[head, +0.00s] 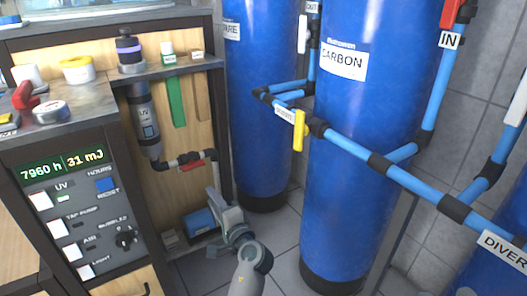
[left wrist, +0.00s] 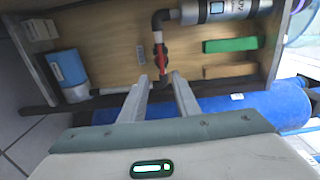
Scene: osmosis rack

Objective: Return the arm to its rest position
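My left gripper (head: 217,198) is in the lower middle of the head view, in front of the cabinet's open bay; its arm rises from the bottom edge. In the left wrist view the two fingers (left wrist: 161,80) stand apart with nothing held between them. Beyond the fingertips is the red valve handle (left wrist: 161,58) on the dark pipe. In the head view this red handle (head: 192,164) is above and left of the fingertips. How far the fingers are from it is hard to tell. My right gripper is in neither view.
The wooden cabinet (head: 110,150) with its UV cylinder (head: 146,120) and control panel (head: 77,215) is at left. Blue tanks (head: 258,90) and blue pipes (head: 350,147) stand at right. Grey floor (head: 280,240) shows between.

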